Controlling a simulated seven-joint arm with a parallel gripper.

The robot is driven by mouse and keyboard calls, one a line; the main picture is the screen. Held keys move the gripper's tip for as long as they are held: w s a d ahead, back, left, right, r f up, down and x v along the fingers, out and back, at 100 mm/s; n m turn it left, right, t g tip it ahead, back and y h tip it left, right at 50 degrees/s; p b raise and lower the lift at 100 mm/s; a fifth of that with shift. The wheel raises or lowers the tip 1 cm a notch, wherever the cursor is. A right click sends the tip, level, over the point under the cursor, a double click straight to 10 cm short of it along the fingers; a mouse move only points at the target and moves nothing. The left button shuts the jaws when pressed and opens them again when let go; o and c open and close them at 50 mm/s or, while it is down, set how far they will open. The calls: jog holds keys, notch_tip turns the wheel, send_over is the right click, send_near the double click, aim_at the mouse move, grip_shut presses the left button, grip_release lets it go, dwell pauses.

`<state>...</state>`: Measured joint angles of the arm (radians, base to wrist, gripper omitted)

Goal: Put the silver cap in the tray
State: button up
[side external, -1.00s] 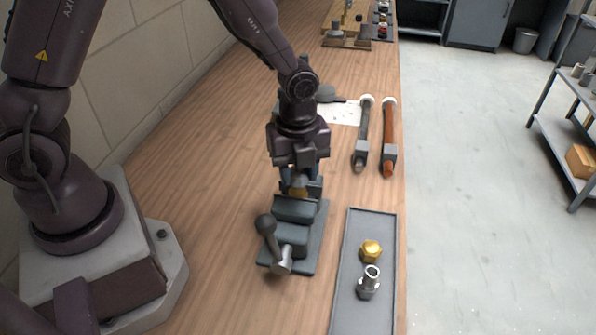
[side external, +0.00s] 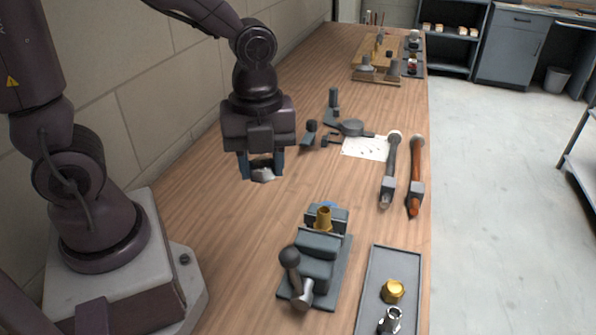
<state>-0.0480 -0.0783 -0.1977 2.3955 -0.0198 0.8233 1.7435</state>
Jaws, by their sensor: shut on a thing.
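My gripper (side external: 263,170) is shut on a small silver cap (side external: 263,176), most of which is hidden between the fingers. It holds the cap in the air, behind and to the left of the vise in the side external view. The grey tray (side external: 373,276) lies at the front right of the bench, apart from my gripper. A gold nut-like piece (side external: 392,291) and a silver fitting (side external: 391,320) are in the tray. The dark vise (side external: 318,268) has a brass fitting (side external: 323,219) standing upright in its jaws.
Two pipe wrenches, one grey (side external: 390,170) and one orange (side external: 415,175), lie along the bench's right edge behind the tray. A paper sheet (side external: 365,148) and dark tools (side external: 350,128) lie farther back. Bare bench lies left of the vise.

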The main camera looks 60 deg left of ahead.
jog(key=shift+s+a+r, duration=0.1)
jog(key=shift+s+r, duration=0.15)
jog(key=shift+s, duration=0.35)
jog(key=shift+s+a+r, duration=0.1)
jog(key=shift+s+r, duration=0.2)
jog(key=shift+s, duration=0.35)
jog(key=shift+s+a+r, duration=0.1)
jog(key=shift+s+r, duration=0.15)
jog(key=shift+s, duration=0.35)
send_over(394, 274)
jog(key=shift+m, duration=0.4)
jog(key=f, duration=2)
jog(key=shift+s+a+f, duration=0.1)
jog(key=shift+s+f, duration=0.2)
jog(key=shift+s, duration=0.1)
jog(key=shift+w+f, duration=0.15)
jog(key=shift+f, duration=0.05)
jog(key=shift+w+f, duration=0.15)
jog(key=shift+f, duration=0.75)
jog(key=shift+w+f, duration=0.1)
jog(key=shift+f, duration=0.75)
jog(key=shift+f, duration=0.15)
